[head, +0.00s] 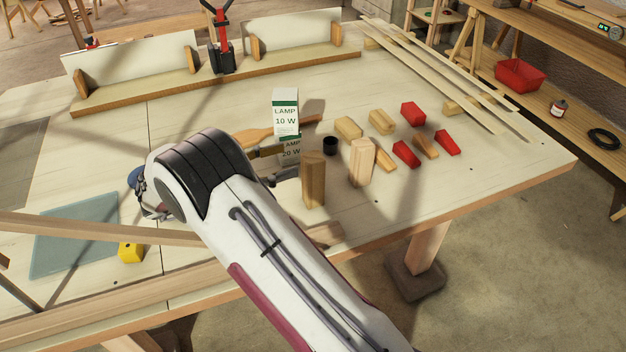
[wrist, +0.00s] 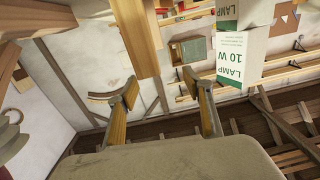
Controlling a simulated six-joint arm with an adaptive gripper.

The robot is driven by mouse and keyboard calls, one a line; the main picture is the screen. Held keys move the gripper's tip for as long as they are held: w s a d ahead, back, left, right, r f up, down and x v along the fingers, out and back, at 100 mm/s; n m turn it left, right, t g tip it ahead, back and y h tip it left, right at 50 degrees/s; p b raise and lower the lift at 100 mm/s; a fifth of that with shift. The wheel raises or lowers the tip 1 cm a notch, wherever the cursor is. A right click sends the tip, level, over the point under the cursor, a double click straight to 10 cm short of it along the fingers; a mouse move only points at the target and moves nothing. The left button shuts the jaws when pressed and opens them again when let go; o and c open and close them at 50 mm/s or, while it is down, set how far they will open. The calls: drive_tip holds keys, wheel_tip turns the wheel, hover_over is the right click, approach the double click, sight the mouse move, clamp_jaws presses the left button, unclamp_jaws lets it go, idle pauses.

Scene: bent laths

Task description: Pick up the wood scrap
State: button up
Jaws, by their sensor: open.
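Several wood pieces stand or lie on the workbench; I cannot tell which is the wood scrap. A brown upright block (head: 313,182) stands just beyond my gripper (head: 288,162), toward the near side. A paler upright block (head: 361,163) stands farther right. Smaller pieces lie behind, including a pale block (head: 348,128), another block (head: 381,121), a slanted piece (head: 385,159) and a brown piece (head: 425,146). In the wrist view, the picture is upside down; my gripper (wrist: 150,88) is open and empty, with a wooden block (wrist: 137,38) ahead between the fingers' directions.
A lamp box (head: 286,112) sits atop another lamp box beside my gripper. A small black cup (head: 330,145) is close by. Red blocks (head: 405,153) lie to the right. Long laths (head: 450,80) lie at the back right. The bench's front right is clear.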

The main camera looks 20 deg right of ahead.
sight(304, 164)
drive_tip(key=shift+s+a+f+g, duration=0.2)
drive_tip(key=shift+s+f+g, duration=0.3)
drive_tip(key=shift+s, duration=0.15)
drive_tip(key=shift+d, duration=0.1)
drive_tip(key=shift+d, duration=1.2)
drive_tip(key=shift+s+d+f, duration=0.1)
drive_tip(key=shift+s+d, duration=0.1)
drive_tip(key=shift+d, duration=1.1)
drive_tip(key=shift+s+d, duration=0.15)
drive_tip(key=shift+d, duration=1.15)
clamp_jaws()
